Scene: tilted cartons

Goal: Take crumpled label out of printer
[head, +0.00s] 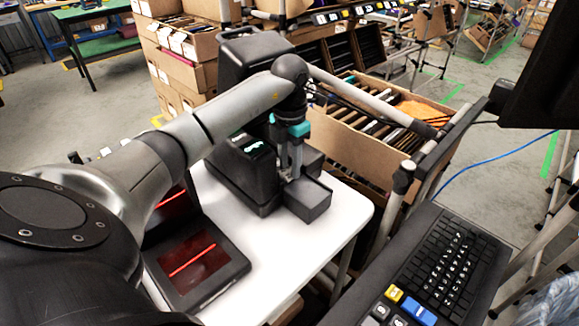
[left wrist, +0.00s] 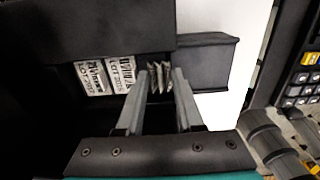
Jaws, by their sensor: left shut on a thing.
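The black printer (head: 245,172) stands on a white table, with a box-like front part (head: 306,199) sticking out; that part also shows in the left wrist view (left wrist: 207,62). My left gripper (head: 289,172) points down at the printer's front. In the left wrist view, the crumpled label (left wrist: 160,82) is a pleated, pale piece in the dark opening. The left gripper's fingers (left wrist: 161,76) stand on either side of it and are shut on it. Two flat printed labels (left wrist: 104,74) reading LOT lie to its left. The label's lower end is hidden. My right gripper is out of view.
A flatbed scanner (head: 195,262) with red lines lies left on the white table (head: 335,205). A carton of files (head: 350,150) stands tilted behind the table. A keyboard (head: 440,262) is at the front right. The table's front middle is clear.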

